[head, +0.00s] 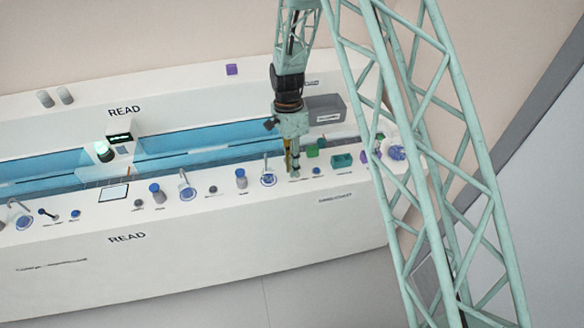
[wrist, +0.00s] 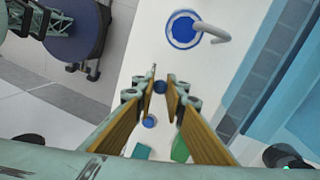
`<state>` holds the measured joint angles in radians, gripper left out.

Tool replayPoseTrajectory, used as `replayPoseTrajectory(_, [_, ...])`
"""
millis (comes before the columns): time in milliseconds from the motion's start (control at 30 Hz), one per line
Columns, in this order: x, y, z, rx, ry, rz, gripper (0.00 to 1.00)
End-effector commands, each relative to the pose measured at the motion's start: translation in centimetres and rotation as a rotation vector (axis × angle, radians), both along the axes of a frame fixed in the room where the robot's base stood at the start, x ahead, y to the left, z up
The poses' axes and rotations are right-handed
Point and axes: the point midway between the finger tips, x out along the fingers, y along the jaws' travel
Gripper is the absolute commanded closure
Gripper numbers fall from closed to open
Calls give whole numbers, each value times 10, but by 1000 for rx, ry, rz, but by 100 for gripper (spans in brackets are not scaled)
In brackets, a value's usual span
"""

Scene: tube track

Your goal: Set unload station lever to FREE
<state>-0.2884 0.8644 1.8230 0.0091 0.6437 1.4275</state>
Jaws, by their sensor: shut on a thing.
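My gripper (head: 294,174) reaches down to the white counter at the right-hand station in the head view. In the wrist view my gripper (wrist: 160,86) has its tan-padded fingers closed around the round blue knob of the lever (wrist: 160,88). The rest of the lever is largely hidden by the fingers, and its label cannot be read. In the head view the gripper covers the lever. A separate small blue button (wrist: 149,122) shows between the fingers, nearer the camera; it also shows in the head view (head: 316,171), right of the gripper.
A curved hook post on a blue ring (wrist: 184,29) stands close beyond the fingertips. Green blocks (head: 312,152), a teal box (head: 342,160) and a grey box (head: 326,108) are to the right. A blue channel (head: 200,142) runs behind the counter strip.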

Motion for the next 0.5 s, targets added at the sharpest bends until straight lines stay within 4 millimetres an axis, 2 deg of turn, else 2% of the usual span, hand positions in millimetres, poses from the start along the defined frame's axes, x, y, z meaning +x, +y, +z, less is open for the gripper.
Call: replayPoseTrajectory(500, [3,-10,2,170,37,-4,99])
